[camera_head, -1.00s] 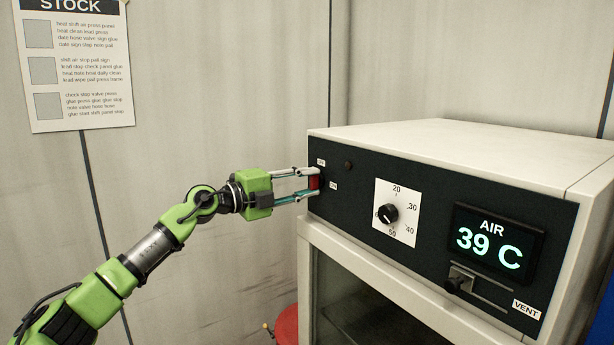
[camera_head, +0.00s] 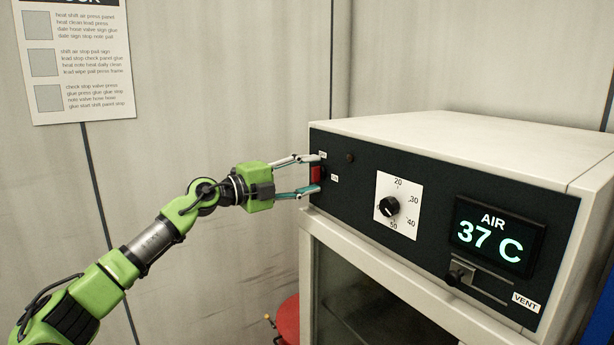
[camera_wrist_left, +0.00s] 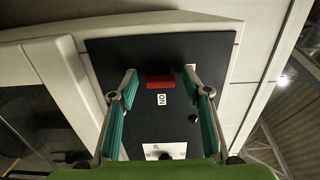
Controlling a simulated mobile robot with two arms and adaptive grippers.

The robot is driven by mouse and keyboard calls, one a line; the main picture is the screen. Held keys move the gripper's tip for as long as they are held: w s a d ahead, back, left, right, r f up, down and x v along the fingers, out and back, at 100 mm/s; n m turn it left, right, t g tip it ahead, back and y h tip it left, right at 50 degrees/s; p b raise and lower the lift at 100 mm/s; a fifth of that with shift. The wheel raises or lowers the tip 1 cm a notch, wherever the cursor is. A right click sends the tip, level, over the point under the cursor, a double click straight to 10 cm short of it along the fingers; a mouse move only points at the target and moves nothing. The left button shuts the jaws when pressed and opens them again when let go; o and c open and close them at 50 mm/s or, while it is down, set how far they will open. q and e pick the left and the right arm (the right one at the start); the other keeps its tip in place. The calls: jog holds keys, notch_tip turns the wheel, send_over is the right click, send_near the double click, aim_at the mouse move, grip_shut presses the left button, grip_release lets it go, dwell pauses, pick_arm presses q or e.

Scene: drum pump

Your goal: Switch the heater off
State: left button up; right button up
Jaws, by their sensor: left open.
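The heater (camera_head: 455,140) is a cream box with a dark front panel. Its red switch (camera_head: 316,174) is at the panel's left end, between a small upper label and a lower label; the wrist view shows the switch (camera_wrist_left: 160,82) beside an ON label (camera_wrist_left: 162,99). My left gripper (camera_head: 312,173) is open, its fingers on either side of the switch, with visible gaps in the wrist view. The small round lamp (camera_head: 349,157) looks dark. The display (camera_head: 496,238) reads AIR 37 C. My right gripper is not in view.
A black dial (camera_head: 389,206) on a white scale and a VENT slider (camera_head: 455,276) are farther right on the panel. A glass-fronted cabinet (camera_head: 372,300) is below. A red object (camera_head: 288,318) stands left of it. A poster (camera_head: 75,70) hangs on the wall.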

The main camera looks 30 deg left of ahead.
pick_arm(q)
jog(key=v, duration=1.2)
dwell(0.8)
dwell(0.4)
